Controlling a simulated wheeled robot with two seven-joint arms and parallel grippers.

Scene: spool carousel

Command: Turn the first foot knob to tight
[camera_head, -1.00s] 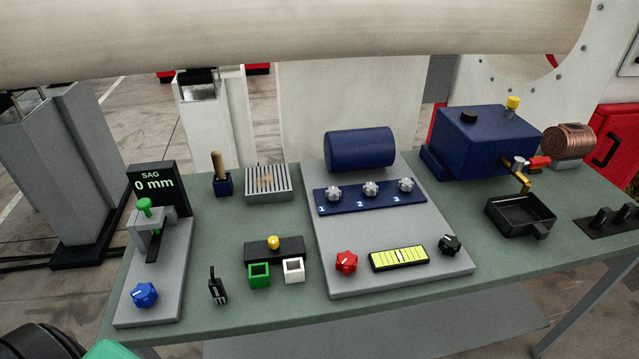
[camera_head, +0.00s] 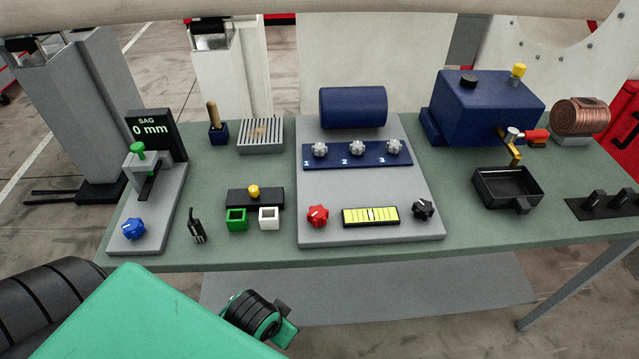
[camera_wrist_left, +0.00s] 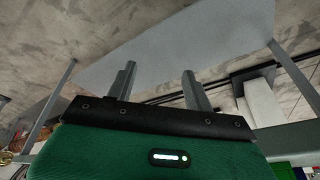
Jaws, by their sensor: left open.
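The first foot knob (camera_head: 319,149) is a silver lobed knob above the label 1 on a dark blue strip (camera_head: 331,162). Two similar silver knobs, 2 (camera_head: 357,147) and 3 (camera_head: 393,146), stand to its right. Behind the strip lies a dark blue cylinder (camera_head: 353,107). My left gripper (camera_wrist_left: 160,82) is open in the left wrist view, with two grey fingers apart and nothing between them. My left arm enters the head view at the lower left, in front of the table and well short of the knob. My right gripper is out of view.
On the grey plate stand a red knob (camera_head: 317,216), a yellow-green level gauge (camera_head: 370,216) and a black knob (camera_head: 423,210). A sag gauge (camera_head: 155,135) reads 0 mm at left. A blue box (camera_head: 487,108) and black tray (camera_head: 506,188) stand right.

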